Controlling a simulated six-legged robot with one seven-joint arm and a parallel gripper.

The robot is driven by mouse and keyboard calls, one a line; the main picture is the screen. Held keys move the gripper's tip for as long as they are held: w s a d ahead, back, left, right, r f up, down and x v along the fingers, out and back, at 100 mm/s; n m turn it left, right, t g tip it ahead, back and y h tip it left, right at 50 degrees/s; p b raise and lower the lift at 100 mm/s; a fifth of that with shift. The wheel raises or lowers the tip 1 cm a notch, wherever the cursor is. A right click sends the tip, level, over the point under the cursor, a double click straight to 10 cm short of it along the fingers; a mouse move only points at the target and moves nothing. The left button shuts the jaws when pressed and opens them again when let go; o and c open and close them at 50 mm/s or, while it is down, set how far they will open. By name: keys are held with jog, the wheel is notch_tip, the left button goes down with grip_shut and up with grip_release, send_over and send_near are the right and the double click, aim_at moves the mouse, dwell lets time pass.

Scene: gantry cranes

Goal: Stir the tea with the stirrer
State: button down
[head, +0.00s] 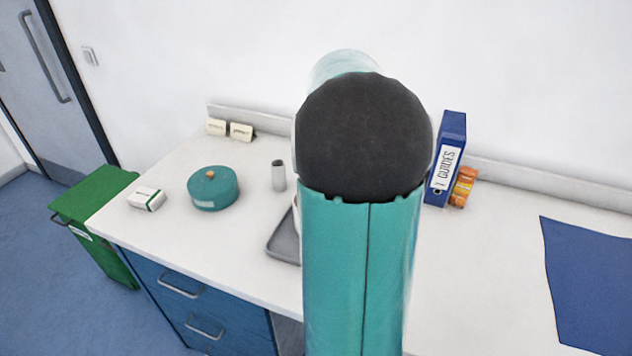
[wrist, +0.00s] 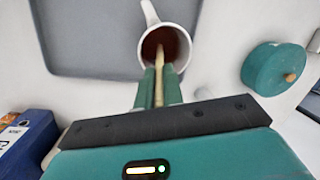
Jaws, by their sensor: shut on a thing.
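In the wrist view a white cup (wrist: 147,68) with brown tea (wrist: 175,40) in it stands at the edge of a grey tray (wrist: 85,40). Its handle points to the top of the picture. My gripper (wrist: 160,85) is shut on a thin wooden stirrer (wrist: 159,75). The stirrer's far end reaches over the cup's opening and appears to be in the tea; its depth is hard to tell. In the head view my arm hides the gripper, the stirrer and most of the cup, and only the tray's left corner (head: 284,248) shows.
A teal round container (head: 213,188), a small white box (head: 146,198) and a grey cylinder (head: 278,175) stand left of my arm. A blue binder (head: 447,160) and orange items (head: 463,187) stand at the back right. A blue sheet (head: 590,285) lies far right; the counter before it is clear.

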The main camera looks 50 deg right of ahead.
notch_tip(320, 180, up, 8)
jog(key=d, duration=0.1)
jog(key=shift+s+d+f, duration=0.15)
jog(key=shift+d, duration=0.1)
dwell(0.5)
dwell(0.5)
